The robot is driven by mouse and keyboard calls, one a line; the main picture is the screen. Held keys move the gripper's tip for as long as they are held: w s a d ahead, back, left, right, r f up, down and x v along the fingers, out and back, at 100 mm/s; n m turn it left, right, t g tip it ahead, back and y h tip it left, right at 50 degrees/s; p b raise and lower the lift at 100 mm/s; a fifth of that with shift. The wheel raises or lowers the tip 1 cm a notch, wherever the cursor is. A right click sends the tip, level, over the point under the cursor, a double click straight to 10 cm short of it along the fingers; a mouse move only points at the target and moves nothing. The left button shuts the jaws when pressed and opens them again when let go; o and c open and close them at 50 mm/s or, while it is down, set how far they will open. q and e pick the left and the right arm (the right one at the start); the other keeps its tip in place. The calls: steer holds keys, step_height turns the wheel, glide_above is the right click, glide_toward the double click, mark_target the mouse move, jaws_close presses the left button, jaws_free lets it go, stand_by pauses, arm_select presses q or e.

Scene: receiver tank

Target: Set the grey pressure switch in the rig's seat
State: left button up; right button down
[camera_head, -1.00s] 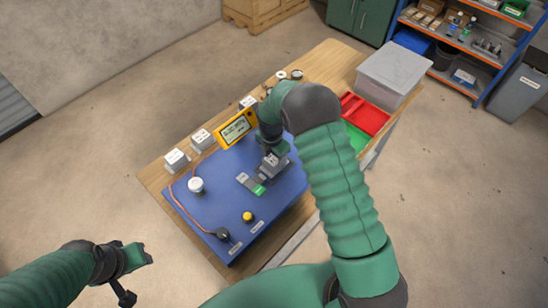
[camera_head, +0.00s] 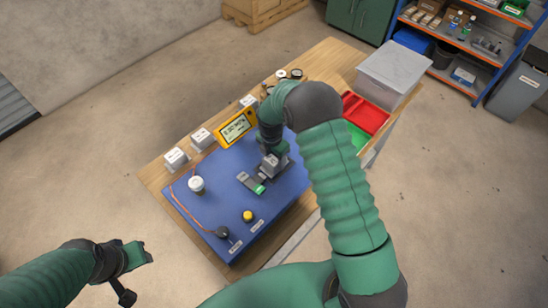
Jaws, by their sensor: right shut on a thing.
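My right gripper (camera_head: 273,150) is over the blue rig board (camera_head: 215,165), pointing down and shut on the grey pressure switch (camera_head: 270,161). The switch is a small grey block at the dark grey seat (camera_head: 279,168) on the board. The gripper partly hides it, and I cannot tell whether it is fully down in the seat. A grey strip with a green part (camera_head: 259,189) lies on the board just left of and below the seat. My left gripper (camera_head: 140,255) is off the table at lower left, apart from everything; its jaw opening is unclear.
A yellow meter (camera_head: 236,127) and several pale grey blocks (camera_head: 200,138) stand along the board's back edge. A white-topped round part (camera_head: 196,184), yellow knob (camera_head: 248,216) and black knob (camera_head: 222,232) rise from the board. Red (camera_head: 366,113) and green bins and a translucent box (camera_head: 393,70) stand right.

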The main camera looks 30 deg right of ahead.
steer(key=shift+f, duration=0.45)
steer(key=shift+c, duration=2.2)
jaws_free()
steer(key=shift+r, duration=0.1)
step_height(320, 180, up, 17)
steer(key=a+b, duration=0.1)
steer(key=b, duration=0.1)
steer(key=s+a+f+m+t, duration=0.1)
steer(key=s+a+m, duration=0.2)
steer(key=s+m, duration=0.6)
steer(key=s+a+f+m+t, duration=0.1)
steer(key=s+a+f+m, duration=0.1)
steer(key=s+m, duration=0.8)
steer(key=a+m, duration=0.1)
steer(key=m, duration=0.1)
steer(key=shift+s+a+f+m+y, duration=0.2)
steer(key=shift+s+m+y, duration=0.1)
steer(key=shift+m+y, duration=0.1)
steer(key=shift+d, duration=0.1)
